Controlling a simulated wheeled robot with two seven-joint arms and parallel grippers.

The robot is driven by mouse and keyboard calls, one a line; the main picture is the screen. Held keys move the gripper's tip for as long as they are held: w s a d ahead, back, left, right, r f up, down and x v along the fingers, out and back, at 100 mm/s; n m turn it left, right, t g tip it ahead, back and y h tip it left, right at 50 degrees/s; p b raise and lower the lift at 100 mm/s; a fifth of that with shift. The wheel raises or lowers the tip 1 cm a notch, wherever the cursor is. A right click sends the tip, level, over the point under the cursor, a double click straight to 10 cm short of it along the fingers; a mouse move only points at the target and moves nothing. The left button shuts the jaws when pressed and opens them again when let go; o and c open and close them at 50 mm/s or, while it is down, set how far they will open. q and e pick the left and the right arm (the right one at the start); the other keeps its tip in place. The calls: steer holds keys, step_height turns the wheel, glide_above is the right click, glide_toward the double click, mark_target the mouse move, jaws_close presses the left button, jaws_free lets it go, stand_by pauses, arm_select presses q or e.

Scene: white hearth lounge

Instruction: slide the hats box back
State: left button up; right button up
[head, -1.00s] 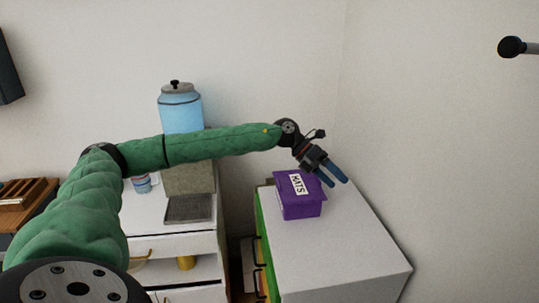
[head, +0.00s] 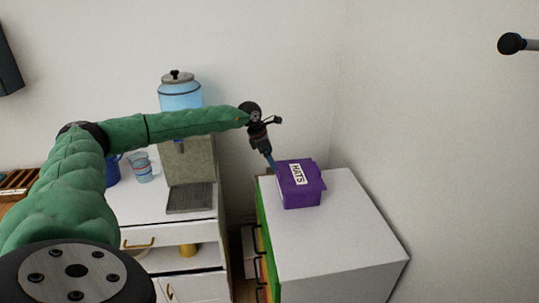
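The purple hats box (head: 305,196), with a white HATS label on its lid, sits upright on the white top of a cabinet (head: 350,230), near its back left corner. My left gripper (head: 271,161) points down at the box's back left edge. My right gripper is not in view.
A blue-topped drink dispenser (head: 180,95) stands on a white counter to the left, with cups (head: 141,168) beside it. The cabinet top in front and right of the box is clear. A wall rises close behind.

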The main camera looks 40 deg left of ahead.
mark_target(309, 173)
arm_select(q)
steer(key=shift+p+x, duration=1.55)
steer(key=shift+x, duration=2.15)
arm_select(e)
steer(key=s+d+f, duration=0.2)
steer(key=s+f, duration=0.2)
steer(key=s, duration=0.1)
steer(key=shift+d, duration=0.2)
arm_select(q)
steer(key=shift+r, duration=0.1)
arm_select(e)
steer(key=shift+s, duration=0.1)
arm_select(q)
steer(key=c, duration=1.1)
steer(key=shift+w+d+b, duration=0.75)
steer(key=shift+w+d, duration=1.25)
steer(key=shift+w, duration=0.3)
steer(key=shift+w+d+b, duration=0.7)
steer(key=shift+w+d, duration=1.25)
steer(key=shift+w, duration=0.35)
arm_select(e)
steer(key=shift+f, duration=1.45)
arm_select(q)
steer(key=o, duration=1.1)
